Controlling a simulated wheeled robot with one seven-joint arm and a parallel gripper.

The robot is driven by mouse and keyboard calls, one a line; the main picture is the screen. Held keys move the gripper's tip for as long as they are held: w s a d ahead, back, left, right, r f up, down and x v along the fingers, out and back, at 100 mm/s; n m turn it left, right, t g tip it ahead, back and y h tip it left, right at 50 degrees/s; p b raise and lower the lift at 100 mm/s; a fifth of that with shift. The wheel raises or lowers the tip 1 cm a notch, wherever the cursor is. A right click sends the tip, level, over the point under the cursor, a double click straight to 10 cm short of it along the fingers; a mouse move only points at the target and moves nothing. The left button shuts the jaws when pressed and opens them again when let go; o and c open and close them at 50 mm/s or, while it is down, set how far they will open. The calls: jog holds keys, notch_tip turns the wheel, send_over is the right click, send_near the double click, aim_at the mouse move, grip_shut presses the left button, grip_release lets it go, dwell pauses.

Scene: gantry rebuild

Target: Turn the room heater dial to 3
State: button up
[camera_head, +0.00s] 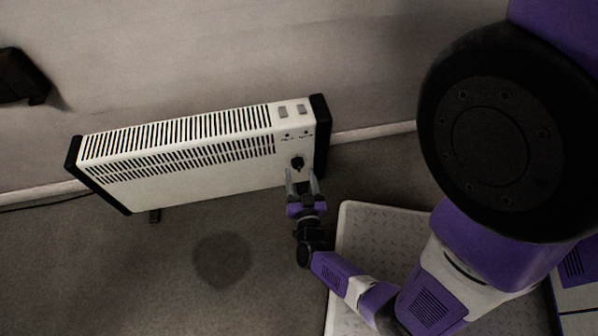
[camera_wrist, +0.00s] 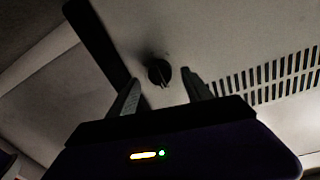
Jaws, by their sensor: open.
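The room heater (camera_head: 215,177) is a long white panel with black end caps and slotted vents, standing by the wall. Its black round dial (camera_head: 297,162) is on the front face near the right end. The dial also shows in the wrist view (camera_wrist: 159,72), with a lighter pointer line; its numbers cannot be read. My gripper (camera_head: 303,180) is open in front of the heater, just below the dial. In the wrist view my gripper (camera_wrist: 163,90) has a finger on each side, with the dial beyond and between the tips. It appears apart from the dial.
Two grey switches (camera_head: 292,111) sit on the heater's top right. Slotted vents (camera_wrist: 285,75) show beside the dial. A dark wall-mounted object (camera_head: 22,77) is at far left, and a cable (camera_head: 45,201) runs along the floor. The floor (camera_head: 190,290) before the heater is clear.

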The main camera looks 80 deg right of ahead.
jog(key=shift+x, duration=1.15)
grip_shut()
